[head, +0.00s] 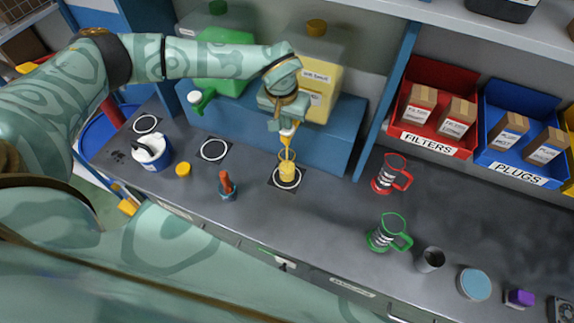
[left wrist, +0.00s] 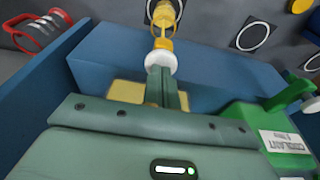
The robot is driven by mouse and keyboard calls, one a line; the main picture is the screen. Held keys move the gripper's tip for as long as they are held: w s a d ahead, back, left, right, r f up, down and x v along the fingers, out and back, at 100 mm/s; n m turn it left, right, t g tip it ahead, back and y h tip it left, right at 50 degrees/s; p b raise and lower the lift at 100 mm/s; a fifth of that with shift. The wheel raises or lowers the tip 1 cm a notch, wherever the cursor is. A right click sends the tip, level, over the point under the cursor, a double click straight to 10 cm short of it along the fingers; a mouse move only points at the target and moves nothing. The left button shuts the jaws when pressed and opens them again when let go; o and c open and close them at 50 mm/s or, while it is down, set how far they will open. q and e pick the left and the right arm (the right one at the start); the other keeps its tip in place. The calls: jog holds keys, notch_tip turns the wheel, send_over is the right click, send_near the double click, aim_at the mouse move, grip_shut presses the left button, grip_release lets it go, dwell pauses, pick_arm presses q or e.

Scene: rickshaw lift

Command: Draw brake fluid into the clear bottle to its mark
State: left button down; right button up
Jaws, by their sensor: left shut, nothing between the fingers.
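The clear bottle (head: 287,172) stands upright on a ringed black pad on the bench, with yellow fluid in it. The yellow container (head: 325,75) stands on the blue shelf above, its small label hard to read. A thin yellow stream seems to run from its tap into the bottle. My left gripper (head: 287,122) is shut and empty, pointing down at this tap and partly hiding it. In the left wrist view, the fingertips meet the white tap knob (left wrist: 160,64), with the yellow spout and the bottle (left wrist: 163,14) beyond. The bottle's mark cannot be made out. My right gripper is not in view.
A green container (head: 225,72) with a green tap stands left of the yellow one. Red (head: 390,176) and green (head: 386,232) jugs stand to the right. A white-and-blue tub (head: 153,152) and a small pot (head: 227,189) with a red-handled tool stand left.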

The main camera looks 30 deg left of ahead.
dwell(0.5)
pick_arm(q)
notch_tip(320, 180, up, 6)
jog(key=p, duration=0.5)
jog(key=shift+r+p, duration=0.15)
jog(key=shift+p, duration=0.25)
jog(key=shift+f, duration=0.2)
